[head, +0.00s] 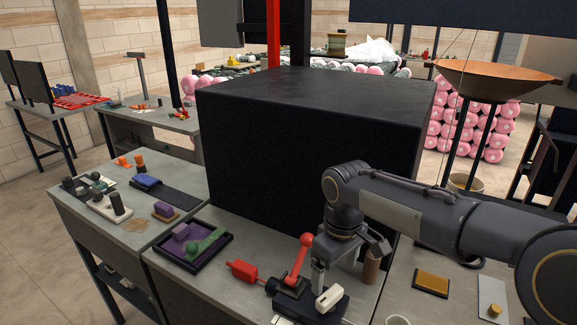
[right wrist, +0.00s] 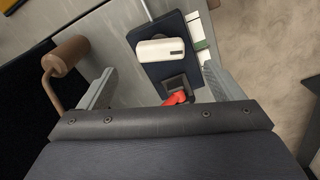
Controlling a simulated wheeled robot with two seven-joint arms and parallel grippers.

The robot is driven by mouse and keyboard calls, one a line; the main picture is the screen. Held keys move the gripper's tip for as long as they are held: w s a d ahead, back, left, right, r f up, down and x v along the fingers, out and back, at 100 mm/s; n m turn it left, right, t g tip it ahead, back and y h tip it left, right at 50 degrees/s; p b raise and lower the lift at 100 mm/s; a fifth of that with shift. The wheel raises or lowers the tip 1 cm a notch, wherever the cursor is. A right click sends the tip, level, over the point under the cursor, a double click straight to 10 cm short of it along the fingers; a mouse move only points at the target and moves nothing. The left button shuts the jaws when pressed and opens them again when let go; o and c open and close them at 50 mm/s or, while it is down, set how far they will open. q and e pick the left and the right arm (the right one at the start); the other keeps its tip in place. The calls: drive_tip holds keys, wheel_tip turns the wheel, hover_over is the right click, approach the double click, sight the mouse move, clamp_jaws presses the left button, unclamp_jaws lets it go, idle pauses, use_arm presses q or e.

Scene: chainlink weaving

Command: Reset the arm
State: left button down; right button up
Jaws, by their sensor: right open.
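My right arm (head: 400,207) reaches in from the right edge in the head view. Its gripper (head: 318,283) points down over the front workbench (head: 215,290), beside a red lever with a ball knob (head: 305,243). In the right wrist view the two fingers of the right gripper (right wrist: 158,75) stand apart with nothing held. A white block on a dark plate (right wrist: 160,50) and a red piece (right wrist: 176,98) show between and beyond the fingers. The white block also shows in the head view (head: 328,298). My left gripper is not in view.
A large black box (head: 310,130) stands behind the right gripper. A brown roller (head: 371,267) is right beside it. A red-handled tool (head: 243,270) and a dark tray (head: 190,250) with purple and green pieces lie to the left. A yellow-topped pad (head: 432,282) lies to the right.

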drive_tip(key=s+d+r+m+t+y, duration=0.2)
drive_tip(key=s+d+m+y, duration=0.15)
drive_tip(key=s+d, duration=0.55)
drive_tip(key=s+a+f+m+t, duration=0.1)
drive_tip(key=s+f+m, duration=0.1)
drive_tip(key=s, duration=0.4)
drive_tip(key=s+f+m+t, duration=0.2)
drive_tip(key=s+m, duration=0.1)
drive_tip(key=s, duration=0.3)
drive_tip(key=shift+s+a+f+m+t, duration=0.3)
drive_tip(key=shift+s+a+f+m, duration=0.05)
drive_tip(key=shift+s+a+f, duration=0.05)
